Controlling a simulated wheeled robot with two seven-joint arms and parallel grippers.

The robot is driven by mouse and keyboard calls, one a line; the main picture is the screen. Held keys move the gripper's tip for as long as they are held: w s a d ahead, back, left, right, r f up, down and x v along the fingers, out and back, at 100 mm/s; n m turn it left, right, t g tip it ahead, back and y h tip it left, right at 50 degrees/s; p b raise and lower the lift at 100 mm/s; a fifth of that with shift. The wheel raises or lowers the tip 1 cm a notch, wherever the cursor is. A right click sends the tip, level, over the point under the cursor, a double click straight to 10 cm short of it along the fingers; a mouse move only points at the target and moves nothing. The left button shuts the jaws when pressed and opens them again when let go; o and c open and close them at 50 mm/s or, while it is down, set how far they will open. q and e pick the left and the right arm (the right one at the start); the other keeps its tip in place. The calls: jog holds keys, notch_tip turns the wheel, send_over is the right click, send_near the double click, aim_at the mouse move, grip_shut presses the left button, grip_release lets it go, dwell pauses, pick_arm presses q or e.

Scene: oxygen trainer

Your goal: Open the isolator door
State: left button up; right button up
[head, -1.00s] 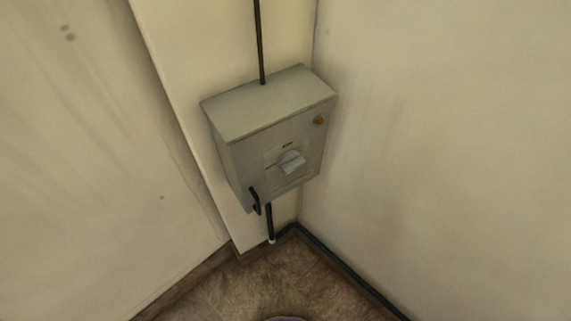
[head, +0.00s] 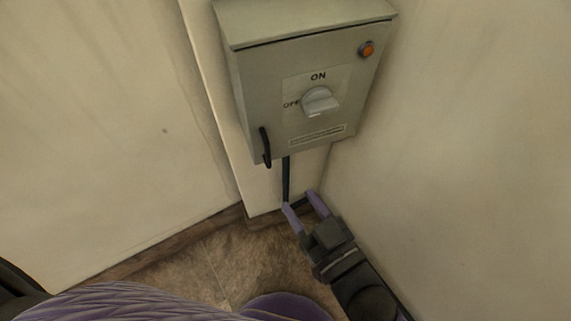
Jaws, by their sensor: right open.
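The isolator (head: 262,75) is a grey box on the wall in the upper middle of the head view. Its front door (head: 352,75) looks shut, with a black handle (head: 265,147) at the lower left. A grey rotary knob (head: 319,101) sits mid-door between ON and OFF labels; its exact setting is hard to tell. My right gripper (head: 304,203) is below the box, fingers apart and empty, pointing up and left. It is lower than the handle in the picture and apart from it. My left gripper is not in view.
An orange lamp (head: 366,48) is at the door's upper right. A black cable (head: 286,180) runs down from the box. Walls close in on the left (head: 110,130) and right (head: 470,150). The visible brown floor (head: 215,262) is clear.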

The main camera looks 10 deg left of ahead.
aim_at(269, 159)
jog(key=b+x, duration=0.3)
jog(key=x, duration=0.6)
jog(key=shift+s+r, duration=0.1)
jog(key=shift+r, duration=0.05)
jog(key=shift+w+a+r, duration=0.15)
jog(key=shift+w+a, duration=0.2)
jog(key=shift+a, duration=0.05)
jog(key=c, duration=0.6)
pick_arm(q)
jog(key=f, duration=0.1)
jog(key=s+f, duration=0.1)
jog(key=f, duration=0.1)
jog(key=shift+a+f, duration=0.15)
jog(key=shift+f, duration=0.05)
pick_arm(e)
grip_shut()
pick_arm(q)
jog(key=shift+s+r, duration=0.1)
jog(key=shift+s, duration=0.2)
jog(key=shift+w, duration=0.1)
